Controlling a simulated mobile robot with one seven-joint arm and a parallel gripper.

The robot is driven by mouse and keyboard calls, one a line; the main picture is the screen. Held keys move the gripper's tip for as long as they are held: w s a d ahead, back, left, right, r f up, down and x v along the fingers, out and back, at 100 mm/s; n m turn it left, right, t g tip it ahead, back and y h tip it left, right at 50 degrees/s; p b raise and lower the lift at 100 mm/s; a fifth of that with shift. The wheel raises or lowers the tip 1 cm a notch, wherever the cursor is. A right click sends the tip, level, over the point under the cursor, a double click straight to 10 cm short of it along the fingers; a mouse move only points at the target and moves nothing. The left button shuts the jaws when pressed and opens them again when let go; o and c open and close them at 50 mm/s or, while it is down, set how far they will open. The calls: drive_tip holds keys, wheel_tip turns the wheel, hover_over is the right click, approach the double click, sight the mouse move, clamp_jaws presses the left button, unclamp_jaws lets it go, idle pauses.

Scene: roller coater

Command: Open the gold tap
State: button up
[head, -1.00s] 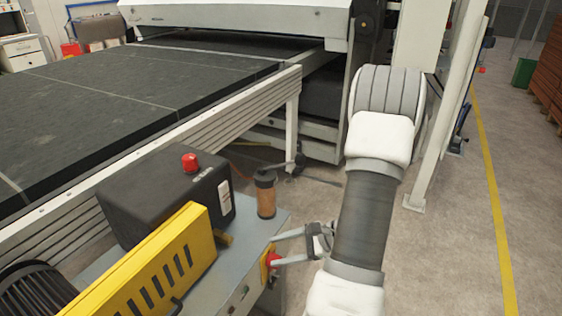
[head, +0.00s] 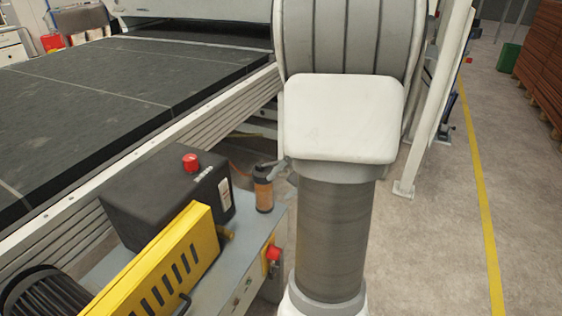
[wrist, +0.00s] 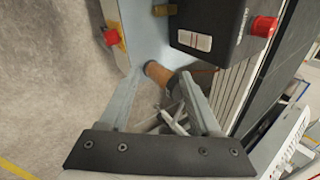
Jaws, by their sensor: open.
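The gold tap (head: 228,234) is a small brass-coloured piece at the end of the yellow slotted panel, beside the black box, in the head view. In the wrist view a gold piece that looks like it (wrist: 165,10) shows at the top edge, beyond my fingertips. My gripper (wrist: 160,76) is open, with its two fingers apart and nothing held. The gold tap is not between the fingers.
A copper-coloured canister (head: 264,194) stands at the grey bench's far edge; it shows between my fingers in the wrist view (wrist: 158,72). A black box (head: 165,197) with a red button, a yellow panel (head: 170,265) and a red knob (head: 273,253) are close by.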

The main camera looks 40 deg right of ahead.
drive_tip(key=shift+n+h, duration=0.6)
drive_tip(key=shift+h, duration=0.1)
drive_tip(key=shift+w+d+r+p, duration=0.1)
drive_tip(key=shift+w+r, duration=0.05)
drive_tip(key=shift+r, duration=0.6)
drive_tip(key=shift+w+d+r+p, duration=0.1)
drive_tip(key=shift+w+r, duration=0.05)
drive_tip(key=shift+r, duration=0.65)
drive_tip(key=shift+w+d+r+p, duration=0.1)
drive_tip(key=shift+w+r, duration=0.05)
drive_tip(key=shift+r, duration=0.6)
